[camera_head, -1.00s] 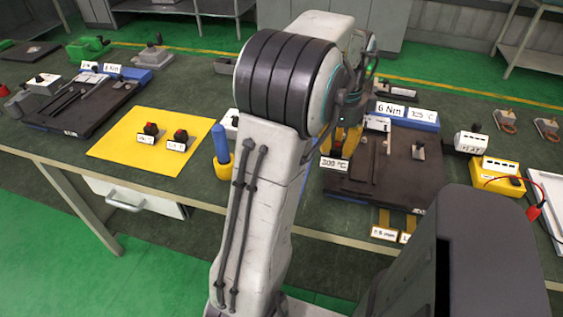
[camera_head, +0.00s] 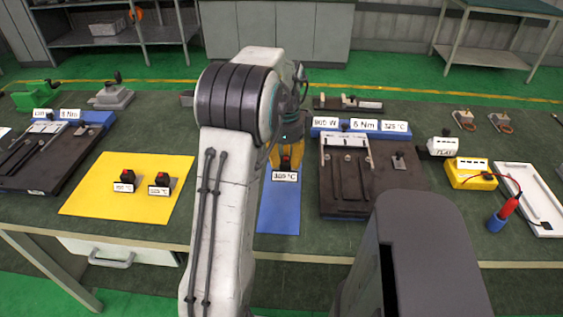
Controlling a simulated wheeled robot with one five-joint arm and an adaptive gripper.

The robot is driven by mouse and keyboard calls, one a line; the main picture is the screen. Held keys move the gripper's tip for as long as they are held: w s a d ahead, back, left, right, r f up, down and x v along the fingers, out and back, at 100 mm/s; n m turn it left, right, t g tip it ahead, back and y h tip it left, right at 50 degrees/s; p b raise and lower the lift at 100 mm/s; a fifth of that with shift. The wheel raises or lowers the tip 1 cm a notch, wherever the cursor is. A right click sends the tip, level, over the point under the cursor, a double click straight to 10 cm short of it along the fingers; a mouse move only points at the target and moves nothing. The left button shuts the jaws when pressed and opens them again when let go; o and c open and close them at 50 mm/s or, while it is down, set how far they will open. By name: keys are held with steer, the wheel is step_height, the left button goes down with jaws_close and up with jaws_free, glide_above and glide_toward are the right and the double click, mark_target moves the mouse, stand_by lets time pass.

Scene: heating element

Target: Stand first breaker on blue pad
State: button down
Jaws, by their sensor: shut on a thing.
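The label is too small to read surely. The breaker looks upright, at the far part of the blue pad (camera_head: 279,215). I cannot tell whether its base touches the pad. My arm covers the pad's left side.
A dark fixture board (camera_head: 400,190) with labelled plates lies right of the blue pad. Another board (camera_head: 65,165) lies at the left. A yellow box (camera_head: 470,175), a red-and-blue probe (camera_head: 497,222) and a white tray (camera_head: 535,215) are at the right.

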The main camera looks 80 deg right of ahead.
mark_target(283, 157)
steer(key=d+f+p, duration=0.1)
steer(key=d, duration=0.1)
steer(key=w+d+f+p, duration=0.1)
steer(key=d+f+p, duration=0.1)
steer(key=d+p, duration=0.1)
steer(key=shift+w+d, duration=0.15)
steer(key=shift+d, duration=0.15)
steer(key=shift+w+d+f+p, duration=0.1)
steer(key=shift+d+f+p, duration=0.2)
steer(key=shift+d+f, duration=0.15)
steer(key=shift+f+p, duration=0.15)
steer(key=shift+p, duration=0.3)
steer(key=shift+f+p, duration=0.6)
steer(key=shift+p, duration=0.25)
steer(key=shift+f, duration=1.3)
steer(key=shift+f, duration=0.1)
steer(key=c, duration=0.9)
jaws_free()
